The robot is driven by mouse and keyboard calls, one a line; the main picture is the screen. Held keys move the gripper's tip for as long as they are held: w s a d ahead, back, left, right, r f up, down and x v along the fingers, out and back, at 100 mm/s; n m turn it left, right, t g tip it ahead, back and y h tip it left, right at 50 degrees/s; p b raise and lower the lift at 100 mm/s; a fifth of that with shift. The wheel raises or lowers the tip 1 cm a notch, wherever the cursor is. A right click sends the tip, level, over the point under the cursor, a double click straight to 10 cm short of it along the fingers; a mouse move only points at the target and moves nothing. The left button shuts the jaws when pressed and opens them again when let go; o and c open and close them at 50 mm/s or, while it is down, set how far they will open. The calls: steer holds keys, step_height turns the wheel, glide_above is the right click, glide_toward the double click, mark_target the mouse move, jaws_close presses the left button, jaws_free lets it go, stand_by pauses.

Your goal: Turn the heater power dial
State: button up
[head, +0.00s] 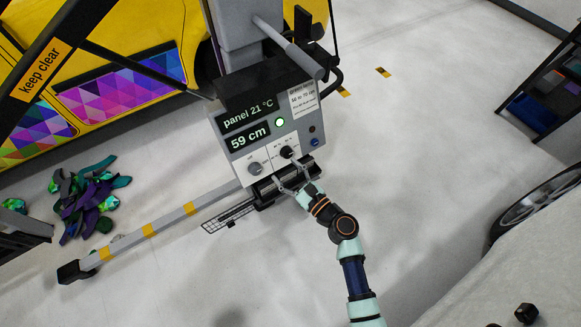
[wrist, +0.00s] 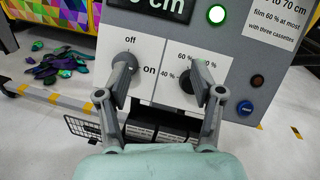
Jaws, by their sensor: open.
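The heater panel (head: 222,128) is a grey box whose displays read "panel 21 °C" and "59 cm". Its black dial (head: 287,152), with percent marks around it, sits at the lower right of the white plate. In the wrist view the black dial (wrist: 187,84) is partly hidden behind my right finger. The grey off/on knob (head: 255,168) is to its left; in the wrist view my left finger overlaps this knob (wrist: 127,60). My gripper (head: 289,179) is open and empty in front of the panel, its fingers (wrist: 161,85) spread across both controls. Contact cannot be told.
A green light (wrist: 216,14) is lit on the panel. A blue button (wrist: 245,108) and a small dark red one (wrist: 257,80) are at the right. A striped floor beam (head: 175,216) runs left from the stand. Vinyl scraps (head: 88,203) lie near the yellow vehicle (head: 110,20).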

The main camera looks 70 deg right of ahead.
mark_target(289, 155)
steer(key=s+d+f+m+g+h, duration=0.2)
steer(key=s+d+f+m, duration=0.2)
steer(key=f+m, duration=0.1)
steer(key=b+x, duration=0.2)
steer(key=x, duration=0.5)
steer(key=shift+w+d+b, duration=0.15)
steer(key=shift+w+b, duration=0.15)
steer(key=shift+w, duration=0.1)
steer(key=c, duration=1.1)
steer(key=shift+n, duration=0.3)
